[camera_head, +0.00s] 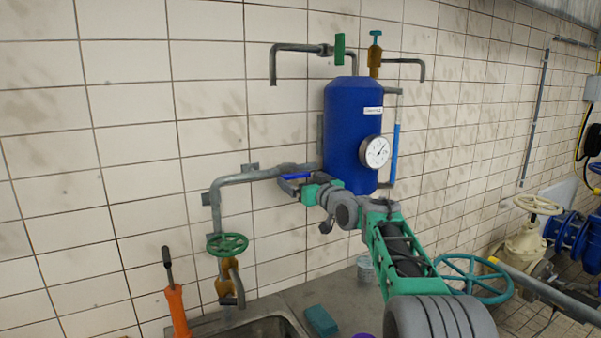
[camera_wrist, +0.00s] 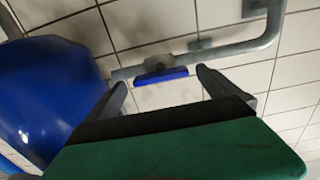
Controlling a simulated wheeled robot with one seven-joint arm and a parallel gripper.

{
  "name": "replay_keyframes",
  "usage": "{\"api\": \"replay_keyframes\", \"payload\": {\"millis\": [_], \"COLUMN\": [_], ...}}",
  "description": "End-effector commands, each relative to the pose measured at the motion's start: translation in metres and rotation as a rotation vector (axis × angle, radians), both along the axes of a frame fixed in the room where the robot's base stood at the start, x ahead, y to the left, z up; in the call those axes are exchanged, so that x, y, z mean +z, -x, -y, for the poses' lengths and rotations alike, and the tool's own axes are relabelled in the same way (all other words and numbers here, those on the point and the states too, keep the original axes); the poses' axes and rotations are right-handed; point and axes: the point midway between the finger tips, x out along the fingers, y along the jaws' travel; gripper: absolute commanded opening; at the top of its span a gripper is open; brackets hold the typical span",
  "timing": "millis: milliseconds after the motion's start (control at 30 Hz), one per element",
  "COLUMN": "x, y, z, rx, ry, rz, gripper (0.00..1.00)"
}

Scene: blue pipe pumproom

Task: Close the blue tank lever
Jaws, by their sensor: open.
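The blue tank (camera_head: 350,125) is fixed to the tiled wall, with a round white gauge (camera_head: 375,152) on its front. The blue tank lever (camera_head: 297,176) is a short flat handle on the grey pipe left of the tank. In the wrist view the lever (camera_wrist: 160,76) lies across the gap between my fingertips, with the tank (camera_wrist: 45,95) at left. My gripper (camera_head: 283,180) is open at the lever, its two fingers (camera_wrist: 161,82) on either side of it. I cannot tell whether either finger touches the lever.
A grey pipe (camera_head: 215,192) runs left and down to a green valve wheel (camera_head: 228,245). A sink (camera_head: 262,329), a teal block (camera_head: 321,320) and an orange-handled tool (camera_head: 176,309) are below. A long blue handle (camera_head: 394,153) is right of the tank.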

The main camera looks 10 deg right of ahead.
Motion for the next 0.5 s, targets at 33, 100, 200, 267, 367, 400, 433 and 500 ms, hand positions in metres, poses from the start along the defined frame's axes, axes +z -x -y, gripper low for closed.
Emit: {"api": "replay_keyframes", "payload": {"millis": [33, 100, 200, 267, 367, 400, 433, 500], "x": [0.0023, 0.0022, 0.0005, 0.0002, 0.0002, 0.0002, 0.0002, 0.0002], "y": [-0.0058, -0.0101, -0.0120, -0.0119, -0.0117, -0.0117, -0.0116, -0.0116], "z": [-0.0019, -0.0033, -0.0040, -0.0041, -0.0041, -0.0041, -0.0041, -0.0041], "rx": [0.000, -0.001, -0.001, -0.001, -0.001, -0.001, -0.001, -0.001], "ry": [0.000, 0.001, 0.001, 0.001, 0.001, 0.001, 0.001, 0.001], "rz": [-0.001, 0.001, 0.000, 0.000, 0.000, 0.000, 0.000, 0.000], "gripper": [1.00, 1.00, 1.00, 1.00, 0.99, 0.96, 0.93, 0.88]}}
